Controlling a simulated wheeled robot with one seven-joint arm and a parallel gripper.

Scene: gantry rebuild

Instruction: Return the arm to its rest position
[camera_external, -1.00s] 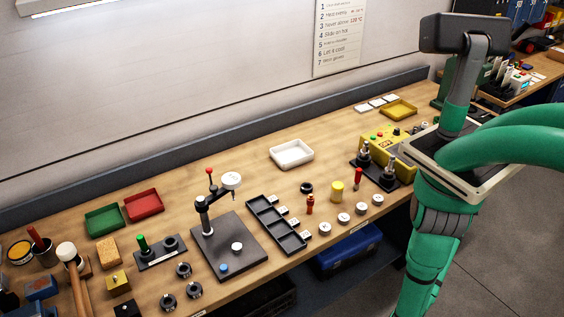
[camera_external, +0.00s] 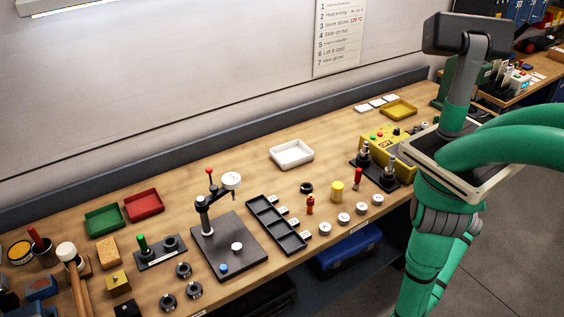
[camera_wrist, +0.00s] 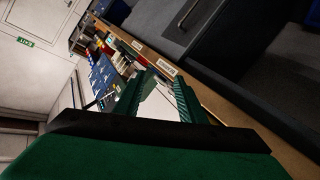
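My gripper (camera_wrist: 158,92) shows in the wrist view, its two green ribbed fingers apart with a gap between them. Nothing held is visible between the fingers; a pale surface shows through the gap. In the outside view my green arm stands at the right, beside the front edge of the workbench (camera_external: 240,170), with its lower links running down out of the picture. My gripper itself does not show in the outside view.
Near the arm on the bench are a yellow box (camera_external: 378,142), a yellow tray (camera_external: 399,111) and dark fixtures. A white tray (camera_external: 292,153), a press stand (camera_external: 228,245) and a black compartment tray (camera_external: 277,225) stand further left. A blue case (camera_external: 347,250) sits below. Open floor lies right.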

